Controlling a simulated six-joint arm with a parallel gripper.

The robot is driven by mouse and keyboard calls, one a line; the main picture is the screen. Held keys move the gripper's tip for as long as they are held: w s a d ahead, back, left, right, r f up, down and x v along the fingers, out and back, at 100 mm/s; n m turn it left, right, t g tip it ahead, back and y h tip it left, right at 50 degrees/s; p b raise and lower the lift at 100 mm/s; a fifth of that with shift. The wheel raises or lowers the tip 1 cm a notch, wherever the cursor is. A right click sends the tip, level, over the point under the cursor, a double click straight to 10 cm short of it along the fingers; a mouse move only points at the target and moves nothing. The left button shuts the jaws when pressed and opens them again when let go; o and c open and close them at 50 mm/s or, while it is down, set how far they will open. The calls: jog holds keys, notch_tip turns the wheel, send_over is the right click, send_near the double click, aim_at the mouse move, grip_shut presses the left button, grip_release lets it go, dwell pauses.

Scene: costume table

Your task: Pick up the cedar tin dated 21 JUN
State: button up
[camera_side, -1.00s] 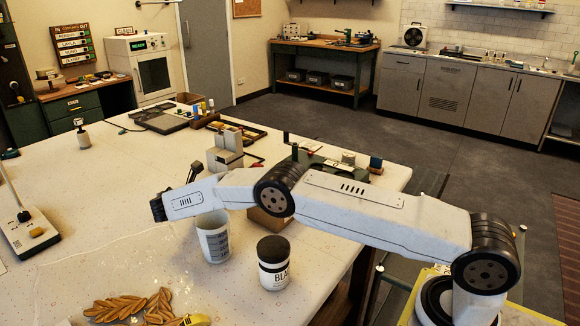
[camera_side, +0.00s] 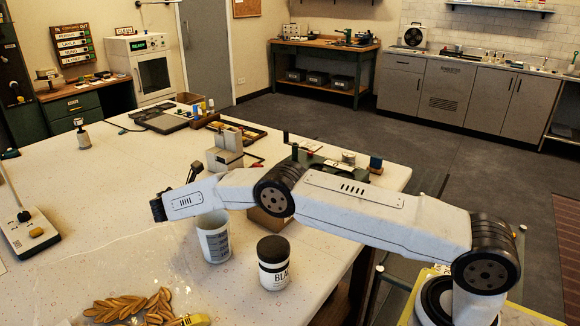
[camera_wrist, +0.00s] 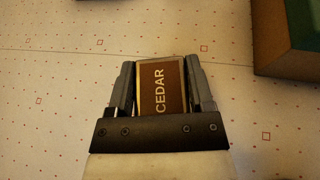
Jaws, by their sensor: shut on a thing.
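A brown tin with a lighter edge, lettered CEDAR (camera_wrist: 161,90), is between the two grey fingers of my gripper (camera_wrist: 160,64) in the wrist view. The fingers are shut on its sides. No date shows on the face in view. The speckled white table top lies beneath, and I cannot tell how far the tin is from it.
Golden leaves (camera_side: 130,307) lie at the front. A wooden-edged green box (camera_wrist: 292,48) is at upper right in the wrist view. The table's left middle (camera_side: 90,195) is clear.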

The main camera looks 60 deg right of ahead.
jog(key=shift+r, duration=0.2)
jog(key=shift+r, duration=1.5)
jog(key=shift+s+r, duration=0.35)
jog(key=shift+r, duration=0.1)
jog(key=s+r, duration=0.8)
jog(key=s, duration=0.5)
jog(key=shift+a+r, duration=0.35)
jog(key=shift+a, duration=0.1)
jog(key=shift+s, duration=0.1)
jog(key=shift+s+d+r, duration=0.1)
